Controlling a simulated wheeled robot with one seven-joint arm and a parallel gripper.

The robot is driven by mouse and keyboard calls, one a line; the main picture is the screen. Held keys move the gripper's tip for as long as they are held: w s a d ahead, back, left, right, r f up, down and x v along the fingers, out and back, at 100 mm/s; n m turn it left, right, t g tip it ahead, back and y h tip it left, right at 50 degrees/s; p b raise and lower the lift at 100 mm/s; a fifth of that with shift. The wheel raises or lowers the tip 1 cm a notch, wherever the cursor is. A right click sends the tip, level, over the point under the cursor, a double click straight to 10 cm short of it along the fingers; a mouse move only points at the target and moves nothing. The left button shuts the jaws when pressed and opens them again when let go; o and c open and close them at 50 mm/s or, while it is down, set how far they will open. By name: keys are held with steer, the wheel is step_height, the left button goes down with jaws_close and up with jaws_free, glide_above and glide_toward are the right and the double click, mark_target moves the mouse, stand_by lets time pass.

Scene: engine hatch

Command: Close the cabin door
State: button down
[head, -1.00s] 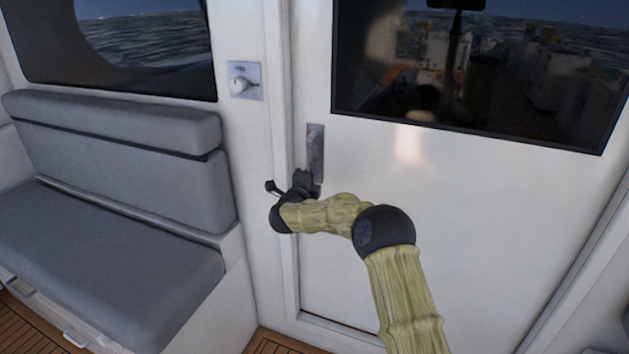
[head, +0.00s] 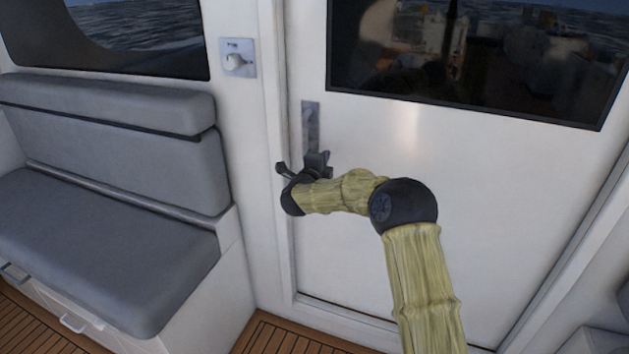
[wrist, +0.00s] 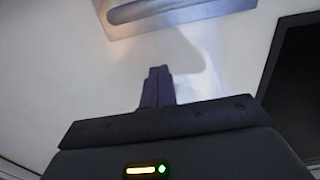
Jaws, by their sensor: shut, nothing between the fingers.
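The white cabin door (head: 460,200) fills the middle and right of the head view and lies about in line with its frame; a small remaining gap cannot be told. Its metal handle plate (head: 311,122) is near the door's left edge, and it also shows at the top of the wrist view (wrist: 160,12). My gripper (head: 318,160) is at the door's left side, just below the handle plate. In the wrist view its fingers (wrist: 158,85) are together and empty, pointing at the white door surface. Whether the fingertips touch the door cannot be told.
A grey cushioned bench (head: 100,230) stands left of the door. A switch panel (head: 238,58) is on the wall between bench and door. A dark window (head: 480,60) is in the door's upper part. Wooden floor (head: 285,335) shows at the bottom.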

steer(key=v, duration=1)
steer(key=shift+a, duration=0.45)
steer(key=shift+s, duration=0.1)
